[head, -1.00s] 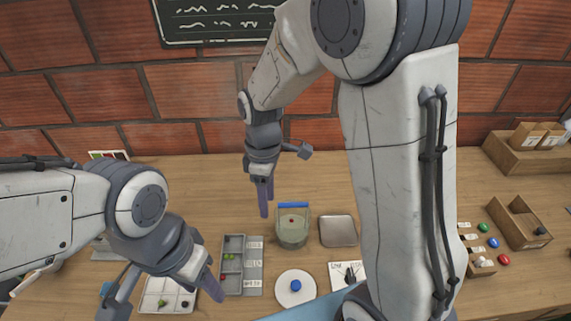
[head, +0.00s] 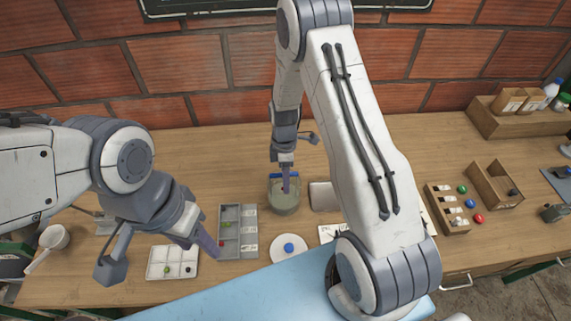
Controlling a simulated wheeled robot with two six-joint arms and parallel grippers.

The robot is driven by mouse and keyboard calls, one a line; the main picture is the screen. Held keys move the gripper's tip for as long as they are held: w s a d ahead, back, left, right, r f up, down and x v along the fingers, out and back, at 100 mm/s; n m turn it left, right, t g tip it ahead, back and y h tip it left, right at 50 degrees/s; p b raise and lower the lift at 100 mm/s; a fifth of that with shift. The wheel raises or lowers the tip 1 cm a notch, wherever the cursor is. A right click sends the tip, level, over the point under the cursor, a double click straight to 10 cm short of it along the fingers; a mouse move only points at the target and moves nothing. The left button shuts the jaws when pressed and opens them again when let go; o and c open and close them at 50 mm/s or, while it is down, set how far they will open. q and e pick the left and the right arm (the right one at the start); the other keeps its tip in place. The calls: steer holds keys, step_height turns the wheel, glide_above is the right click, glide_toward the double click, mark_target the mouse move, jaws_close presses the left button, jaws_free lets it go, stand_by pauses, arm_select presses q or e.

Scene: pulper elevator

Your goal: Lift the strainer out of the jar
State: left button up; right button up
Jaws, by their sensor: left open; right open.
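The jar (head: 284,206) is a greenish see-through vessel on the wooden table, near the middle of the head view. The blue handle of the strainer (head: 275,176) shows at the jar's top. The strainer's body inside the jar is hard to make out. My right gripper (head: 286,185) points down at the jar and overlaps the blue handle in the picture. Its jaws are open, and I cannot tell whether they are around the handle or in front of it. My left gripper (head: 208,241) is open and empty, low at the left near the grey tray.
A grey compartment tray (head: 228,238) with labels and a white tray (head: 172,262) lie left of the jar. A white round dish with a blue knob (head: 289,248) is in front. A grey square pad (head: 322,196) sits right of the jar, partly behind my arm.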

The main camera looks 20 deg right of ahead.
steer(key=shift+s+f, duration=0.1)
steer(key=shift+f, duration=0.6)
jaws_close()
steer(key=shift+r, duration=0.2)
